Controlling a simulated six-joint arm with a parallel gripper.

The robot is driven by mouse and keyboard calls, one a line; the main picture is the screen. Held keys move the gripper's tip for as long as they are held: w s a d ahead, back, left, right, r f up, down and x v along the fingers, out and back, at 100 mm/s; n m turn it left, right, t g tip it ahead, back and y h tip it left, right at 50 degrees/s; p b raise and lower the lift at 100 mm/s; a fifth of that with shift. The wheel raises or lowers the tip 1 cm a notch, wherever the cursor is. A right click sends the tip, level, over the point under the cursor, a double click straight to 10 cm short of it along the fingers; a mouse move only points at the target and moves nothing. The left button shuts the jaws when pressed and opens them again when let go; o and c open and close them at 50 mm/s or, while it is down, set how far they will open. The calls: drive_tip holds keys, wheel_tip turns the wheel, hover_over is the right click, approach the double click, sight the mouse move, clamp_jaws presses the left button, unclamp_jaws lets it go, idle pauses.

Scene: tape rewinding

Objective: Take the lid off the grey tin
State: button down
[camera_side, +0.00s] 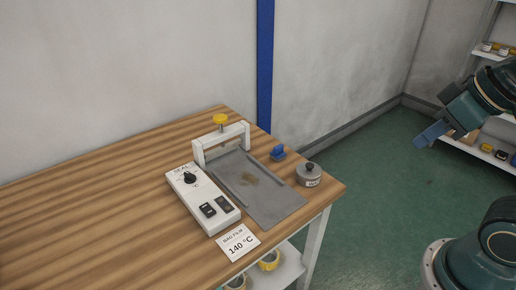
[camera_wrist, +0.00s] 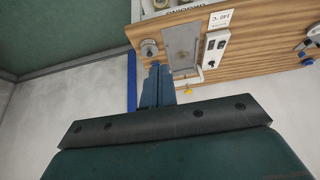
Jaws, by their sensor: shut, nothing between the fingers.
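The grey tin (camera_side: 308,178) stands upright near the right corner of the wooden table, with a pale label on its side. Its lid (camera_side: 309,168) is on it and carries a dark knob. In the wrist view the tin (camera_wrist: 149,49) shows just beyond and left of my fingertips. My gripper (camera_side: 421,141) hangs over the floor to the right of the table, well apart from the tin. Its blue fingers (camera_wrist: 157,70) are shut with nothing between them.
A white sealing machine (camera_side: 203,197) with a grey plate (camera_side: 275,205) and yellow knob (camera_side: 220,119) stands left of the tin. A small blue object (camera_side: 278,153) sits behind the tin. A "140 °C" card (camera_side: 238,242) lies in front.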

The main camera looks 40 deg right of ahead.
drive_tip(key=c, duration=2.2)
unclamp_jaws()
drive_tip(key=c, duration=1.1)
unclamp_jaws()
